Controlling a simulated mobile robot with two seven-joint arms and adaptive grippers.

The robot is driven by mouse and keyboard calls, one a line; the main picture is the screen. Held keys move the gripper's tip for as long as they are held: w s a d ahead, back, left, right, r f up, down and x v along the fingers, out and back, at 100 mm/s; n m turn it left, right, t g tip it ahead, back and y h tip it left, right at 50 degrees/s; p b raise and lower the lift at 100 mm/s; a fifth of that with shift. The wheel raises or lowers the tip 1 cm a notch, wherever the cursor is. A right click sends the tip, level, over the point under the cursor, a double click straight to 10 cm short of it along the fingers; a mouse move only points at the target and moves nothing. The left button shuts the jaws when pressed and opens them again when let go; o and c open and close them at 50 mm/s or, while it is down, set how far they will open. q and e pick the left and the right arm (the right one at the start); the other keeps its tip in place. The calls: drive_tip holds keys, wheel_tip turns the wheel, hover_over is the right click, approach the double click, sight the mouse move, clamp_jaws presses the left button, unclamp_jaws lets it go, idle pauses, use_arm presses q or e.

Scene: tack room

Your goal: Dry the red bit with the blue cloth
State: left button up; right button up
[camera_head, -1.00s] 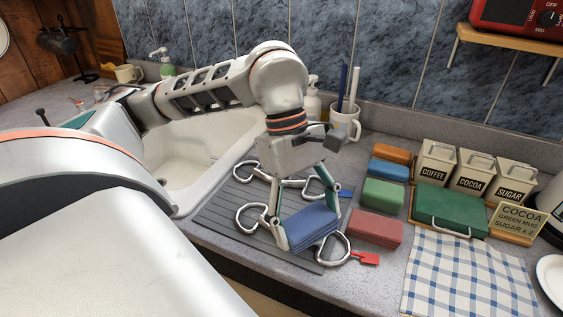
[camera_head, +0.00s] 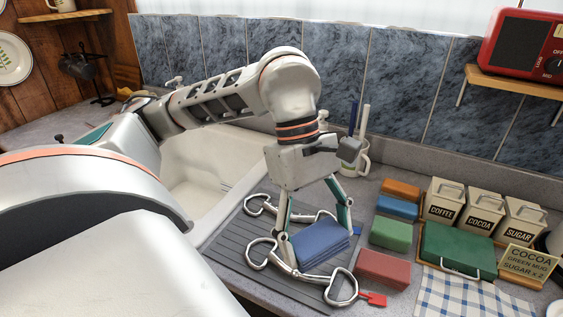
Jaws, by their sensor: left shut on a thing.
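The red bit is a metal bit with a ring at each end and a red tag (camera_head: 372,299); it lies on the grey ribbed mat (camera_head: 228,246) nearest me. Its bar (camera_head: 300,275) and right ring (camera_head: 341,289) show in front of the cloth. My left gripper (camera_head: 319,238) is shut on the folded blue cloth (camera_head: 321,245), a finger at each side. The cloth is just behind the bar; I cannot tell whether they touch. A second bit (camera_head: 258,207) with a blue tag lies behind, partly hidden by the gripper. My right gripper is not in view.
A white sink (camera_head: 215,165) is behind left; a mug (camera_head: 361,160) stands behind.

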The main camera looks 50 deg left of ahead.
use_arm(q)
drive_tip(key=s+r, duration=0.1)
drive_tip(key=s+d+r, duration=0.1)
drive_tip(key=s, duration=0.1)
drive_tip(key=s+r+p, duration=0.1)
drive_tip(key=r, duration=0.1)
drive_tip(key=shift+s+d+r, duration=0.1)
drive_tip(key=shift+s+d, duration=0.2)
drive_tip(key=shift+d, duration=0.05)
drive_tip(key=shift+s+d+r+b, duration=0.2)
drive_tip(key=shift+s+r+b, duration=0.3)
drive_tip(key=shift+b, duration=0.15)
drive_tip(key=shift+s+d+r+b, duration=0.15)
drive_tip(key=shift+s+r+b, duration=0.25)
drive_tip(key=shift+s+b, duration=0.15)
drive_tip(key=shift+w, duration=0.1)
